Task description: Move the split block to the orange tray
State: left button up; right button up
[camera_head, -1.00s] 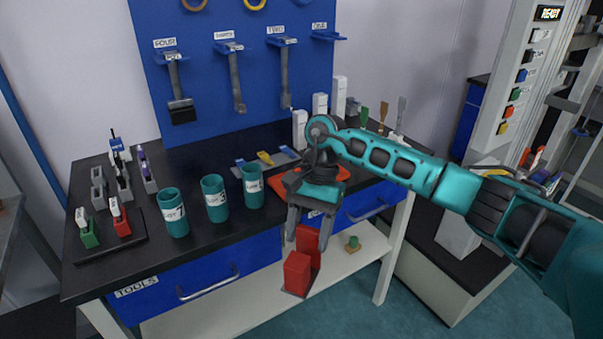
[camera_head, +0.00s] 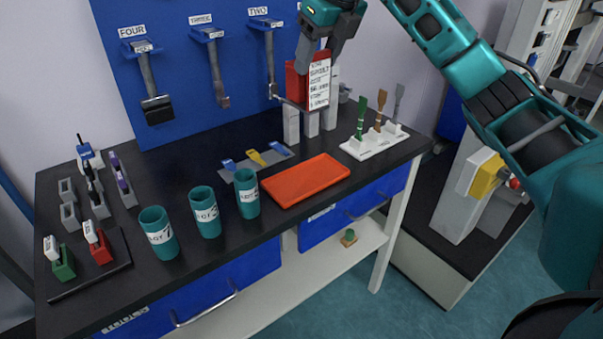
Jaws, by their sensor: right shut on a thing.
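My right gripper (camera_head: 325,50) is shut on a red block at the top of the view, above the back of the bench. The block (camera_head: 297,84) shows a red face on the left and a white printed label on the right. A thin dark edge runs along its bottom. I take it for the split block; its split is hard to make out. The orange tray (camera_head: 305,181) lies flat and empty on the bench's front right part, lower and nearer than the held block. My left gripper is not in view.
White posts (camera_head: 291,124) stand behind and below the held block. Several teal cups (camera_head: 205,212) stand left of the tray. A white holder with brushes (camera_head: 374,142) is to its right. Blue and yellow tools (camera_head: 256,158) lie behind. Hammers hang on the blue board (camera_head: 185,85).

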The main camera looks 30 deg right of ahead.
jog(key=shift+d, duration=0.1)
notch_tip(320, 180, down, 19)
jog(key=b, duration=0.1)
jog(key=shift+f+m+b, duration=0.2)
jog(key=shift+m+b, duration=0.1)
jog(key=shift+b, duration=0.1)
jog(key=shift+f, duration=0.1)
jog(key=o, duration=1.4)
jog(key=shift+o, duration=0.2)
